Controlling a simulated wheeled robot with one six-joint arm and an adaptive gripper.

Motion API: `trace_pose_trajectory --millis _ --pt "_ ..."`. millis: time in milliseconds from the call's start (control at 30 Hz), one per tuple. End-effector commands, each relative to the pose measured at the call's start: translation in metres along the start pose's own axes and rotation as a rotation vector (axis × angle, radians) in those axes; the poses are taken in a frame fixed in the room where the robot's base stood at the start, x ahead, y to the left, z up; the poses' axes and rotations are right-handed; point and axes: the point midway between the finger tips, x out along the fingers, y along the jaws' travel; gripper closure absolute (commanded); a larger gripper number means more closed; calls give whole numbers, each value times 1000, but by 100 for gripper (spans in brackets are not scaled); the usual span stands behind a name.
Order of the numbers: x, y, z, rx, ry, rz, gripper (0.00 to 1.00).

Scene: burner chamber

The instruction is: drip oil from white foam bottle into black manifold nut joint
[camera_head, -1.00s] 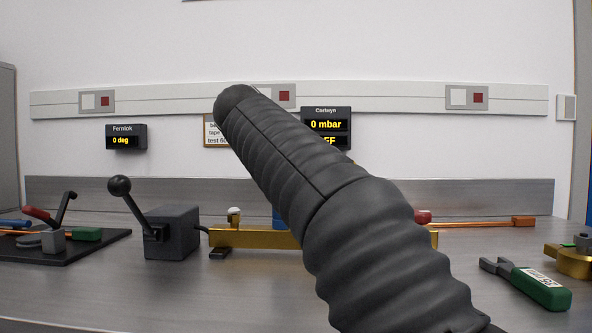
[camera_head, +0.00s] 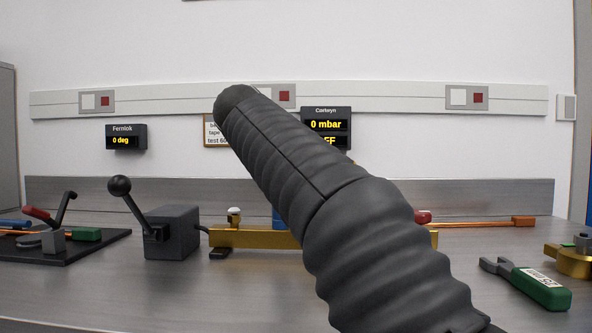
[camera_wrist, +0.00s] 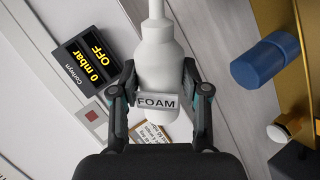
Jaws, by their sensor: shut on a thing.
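The white foam bottle (camera_wrist: 157,60) stands between the fingers of my gripper (camera_wrist: 158,84) in the wrist view, its nozzle toward the top edge and a grey FOAM label on its lower body. My gripper is shut on it. In the head view my arm hides the gripper and the bottle. A brass manifold (camera_head: 255,238) lies on the bench behind my arm, its middle covered. I cannot make out the black nut joint in either view. The bottle appears apart from the brass part (camera_wrist: 285,25) at the right of the wrist view.
A blue cylinder (camera_wrist: 264,64) and a white-capped brass knob (camera_wrist: 287,127) show right of the bottle. A grey lever box (camera_head: 172,232) stands left of the manifold. Green-handled pliers (camera_head: 540,286) lie at right, a tool mat (camera_head: 70,254) at left.

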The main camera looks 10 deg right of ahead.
Motion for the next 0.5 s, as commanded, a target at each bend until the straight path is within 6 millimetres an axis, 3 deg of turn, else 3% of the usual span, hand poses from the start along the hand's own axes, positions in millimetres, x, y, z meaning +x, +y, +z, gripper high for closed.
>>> trace_pose_trajectory --millis 500 --pt "5 -10 -1 -164 -84 -2 100"
